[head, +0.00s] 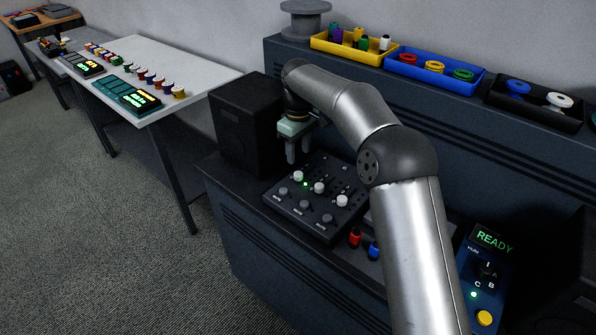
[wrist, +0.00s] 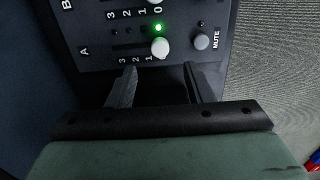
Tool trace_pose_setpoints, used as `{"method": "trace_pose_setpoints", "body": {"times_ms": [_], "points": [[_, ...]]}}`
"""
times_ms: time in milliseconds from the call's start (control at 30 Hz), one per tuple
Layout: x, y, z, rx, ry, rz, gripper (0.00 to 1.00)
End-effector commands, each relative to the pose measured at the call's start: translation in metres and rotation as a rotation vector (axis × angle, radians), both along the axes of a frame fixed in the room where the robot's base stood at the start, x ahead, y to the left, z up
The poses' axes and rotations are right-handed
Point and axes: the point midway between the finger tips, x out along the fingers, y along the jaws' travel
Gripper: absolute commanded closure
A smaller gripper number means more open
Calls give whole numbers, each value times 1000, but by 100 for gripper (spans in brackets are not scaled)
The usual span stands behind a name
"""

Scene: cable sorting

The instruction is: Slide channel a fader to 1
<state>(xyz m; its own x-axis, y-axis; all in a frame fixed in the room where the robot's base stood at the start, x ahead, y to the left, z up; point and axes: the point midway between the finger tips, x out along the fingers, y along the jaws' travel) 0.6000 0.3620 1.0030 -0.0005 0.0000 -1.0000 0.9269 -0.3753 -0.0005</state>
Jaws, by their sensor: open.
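The dark mixer panel (head: 322,222) lies on the console. The channel A fader has a white knob (wrist: 159,47) at the 0 end of its slot, beside the marks 3, 2 and 1. In the head view it appears to be the leftmost white knob (head: 298,176). A green light (wrist: 158,27) glows beside it. My gripper (wrist: 160,68) is open and empty, its two fingers spread over the panel's edge, short of the knob and apart from it. In the head view my gripper (head: 298,157) hangs above the panel's far left part.
The channel A mute button (wrist: 201,41) sits just right of the knob. The channel B knob (wrist: 154,2) is at the top edge of the wrist view. A black speaker box (head: 240,125) stands close left of my gripper. Red (head: 355,238) and blue (head: 374,250) plugs stand in front.

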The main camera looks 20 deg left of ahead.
Motion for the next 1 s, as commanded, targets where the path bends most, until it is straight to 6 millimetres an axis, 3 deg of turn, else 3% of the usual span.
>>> {"method": "trace_pose_setpoints", "body": {"times_ms": [200,400,800,967,1000], "points": [[-1,0,-45,-1,3,0,53],[0,0,-69,-1,0,0,53],[0,0,-77,0,-1,0,53],[0,0,-77,0,-1,0,98],[0,0,-77,0,-1,0,100]]}}
